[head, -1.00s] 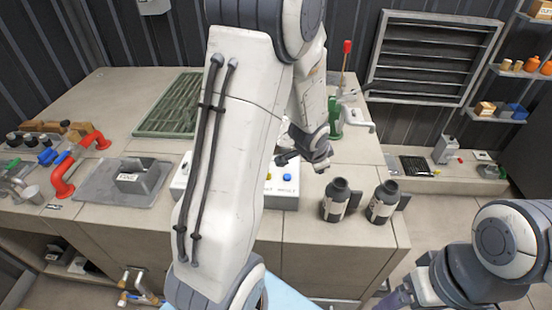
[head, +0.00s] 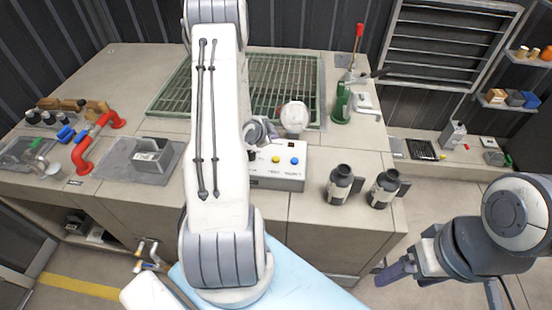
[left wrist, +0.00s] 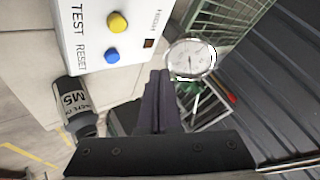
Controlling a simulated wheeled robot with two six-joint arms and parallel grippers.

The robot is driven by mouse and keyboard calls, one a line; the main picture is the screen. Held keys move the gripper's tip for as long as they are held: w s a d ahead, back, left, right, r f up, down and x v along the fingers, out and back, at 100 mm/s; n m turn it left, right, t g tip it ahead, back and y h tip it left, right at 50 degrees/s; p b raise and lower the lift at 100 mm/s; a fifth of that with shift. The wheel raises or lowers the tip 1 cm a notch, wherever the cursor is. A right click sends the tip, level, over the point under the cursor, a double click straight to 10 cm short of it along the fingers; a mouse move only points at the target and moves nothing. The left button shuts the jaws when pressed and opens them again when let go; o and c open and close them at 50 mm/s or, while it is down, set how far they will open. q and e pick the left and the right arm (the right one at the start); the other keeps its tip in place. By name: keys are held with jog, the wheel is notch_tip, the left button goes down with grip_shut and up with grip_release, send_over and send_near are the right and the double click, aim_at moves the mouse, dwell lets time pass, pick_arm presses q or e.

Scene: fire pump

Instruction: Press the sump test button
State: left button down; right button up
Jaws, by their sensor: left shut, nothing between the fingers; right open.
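The control box (head: 262,180) stands on the bench, with a yellow button (head: 276,160) and a blue button (head: 294,161) on top. In the left wrist view the yellow button (left wrist: 117,22) is beside the word TEST and the blue button (left wrist: 112,56) beside RESET. My left gripper (left wrist: 160,78) is shut and empty, apart from both buttons. In the head view it (head: 266,132) is partly hidden by my arm near the box's back edge. My right gripper (head: 393,272) is open and empty, low at the right, away from the bench.
Two dark bottles (head: 341,186) (head: 383,190) stand right of the box. A green grating (head: 165,98) lies behind it, and a green hand pump with a red-tipped lever (head: 342,104) stands at the back right. Red pipework (head: 83,155) and a grey tray (head: 115,165) are at the left.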

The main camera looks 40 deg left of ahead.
pick_arm(q)
jog(key=b, duration=0.5)
send_over(274, 160)
notch_tip(274, 160, down, 8)
jog(key=shift+s+r, duration=0.1)
jog(key=shift+r, duration=0.1)
jog(key=shift+f+b, duration=0.5)
jog(key=shift+b, duration=0.15)
jog(key=shift+f, duration=0.1)
dwell(1.0)
jog(key=shift+f+b, duration=0.3)
jog(key=shift+b, duration=0.15)
jog(key=shift+f+b, duration=0.55)
dwell(0.5)
jog(key=shift+r, duration=0.1)
jog(key=shift+r+p, duration=0.65)
jog(key=shift+r, duration=0.2)
